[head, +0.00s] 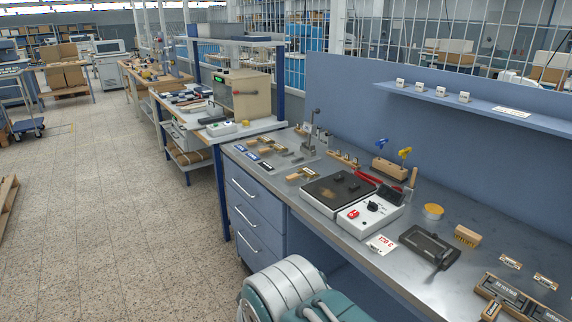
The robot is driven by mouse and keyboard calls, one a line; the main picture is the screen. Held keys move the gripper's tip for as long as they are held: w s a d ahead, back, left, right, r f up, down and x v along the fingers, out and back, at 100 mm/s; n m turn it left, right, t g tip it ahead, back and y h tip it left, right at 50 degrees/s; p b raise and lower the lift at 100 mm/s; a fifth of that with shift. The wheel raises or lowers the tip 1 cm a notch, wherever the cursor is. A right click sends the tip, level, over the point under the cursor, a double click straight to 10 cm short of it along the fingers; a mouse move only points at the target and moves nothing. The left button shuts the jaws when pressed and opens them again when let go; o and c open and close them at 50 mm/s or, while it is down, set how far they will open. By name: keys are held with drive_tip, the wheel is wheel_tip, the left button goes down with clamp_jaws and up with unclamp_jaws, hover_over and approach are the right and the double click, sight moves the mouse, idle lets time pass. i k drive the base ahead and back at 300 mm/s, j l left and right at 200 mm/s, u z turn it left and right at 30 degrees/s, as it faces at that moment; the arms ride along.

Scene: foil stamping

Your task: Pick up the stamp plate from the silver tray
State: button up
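I cannot clearly make out a silver tray. A dark grey shallow tray (414,234) lies on the metal bench right of the heater, with a small dark piece (441,257) at its near right side; I cannot tell if that piece is a plate. At the lower right edge, dark plates with pale lettering (505,291) sit in brown-edged holders, partly cut off by the frame. My gripper is not in view; only part of my own body shows at the bottom.
A hot plate (337,188) with a white control box (370,212) stands mid-bench. A yellow roll (433,211), a wooden block (467,236) and small labelled pieces (510,261) lie to its right. A blue back panel (345,100) with a shelf (480,105) rises behind.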

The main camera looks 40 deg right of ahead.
sight(306, 170)
drive_tip(key=i+z, duration=0.2)
drive_tip(key=i, duration=0.3)
drive_tip(key=i+j+z, duration=0.15)
drive_tip(key=i, duration=0.3)
drive_tip(key=i+j+z, duration=0.2)
drive_tip(key=i, duration=0.25)
drive_tip(key=i+j+z, duration=0.2)
drive_tip(key=z, duration=0.2)
drive_tip(key=i+j+z, duration=0.65)
drive_tip(key=z, duration=0.15)
drive_tip(key=i+j+z, duration=0.2)
drive_tip(key=j+z, duration=0.15)
drive_tip(key=i+j+z, duration=0.2)
drive_tip(key=j, duration=0.2)
drive_tip(key=j+z, duration=0.25)
drive_tip(key=j, duration=0.15)
drive_tip(key=k, duration=0.05)
